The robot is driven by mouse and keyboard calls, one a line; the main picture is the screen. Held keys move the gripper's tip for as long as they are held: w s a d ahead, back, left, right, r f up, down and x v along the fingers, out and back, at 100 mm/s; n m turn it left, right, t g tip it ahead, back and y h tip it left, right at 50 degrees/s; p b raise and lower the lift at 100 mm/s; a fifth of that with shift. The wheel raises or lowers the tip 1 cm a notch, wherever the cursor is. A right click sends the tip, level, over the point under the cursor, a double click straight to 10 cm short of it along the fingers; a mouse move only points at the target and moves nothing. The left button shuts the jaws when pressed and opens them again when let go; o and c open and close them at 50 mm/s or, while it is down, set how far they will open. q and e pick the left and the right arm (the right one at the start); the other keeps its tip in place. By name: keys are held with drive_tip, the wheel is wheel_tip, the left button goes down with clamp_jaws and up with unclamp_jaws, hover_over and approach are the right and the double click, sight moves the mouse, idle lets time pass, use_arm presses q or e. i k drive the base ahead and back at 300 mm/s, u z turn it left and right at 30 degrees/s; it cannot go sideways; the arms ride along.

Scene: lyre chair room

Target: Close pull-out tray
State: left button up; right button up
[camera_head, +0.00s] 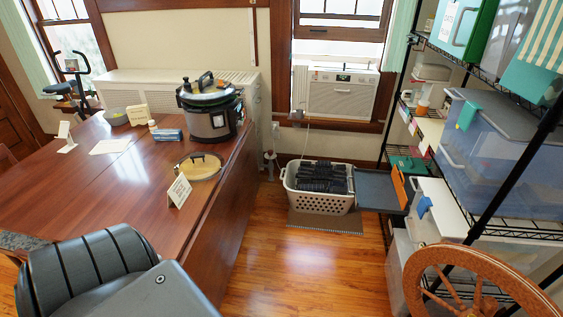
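A flat, dark blue-grey tray (378,190) juts out to the left from the lower part of the wire shelf unit on the right; it looks like the pull-out tray. Its left end reaches beside the white laundry basket (318,203); I cannot tell whether they touch. An orange piece (399,186) stands at the tray's right end. What the tray slides into is not clear from here. Neither of my grippers is in view.
A wooden table (150,225) with a pressure cooker (211,108) fills the left. Shelves with a clear bin (500,150) and a wooden spinning wheel (478,280) stand on the right. The wood floor (310,270) between them is clear up to the basket.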

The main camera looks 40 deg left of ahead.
sight(374, 191)
drive_tip(key=u, duration=1.15)
drive_tip(key=i, duration=2.15)
drive_tip(key=z, duration=2.45)
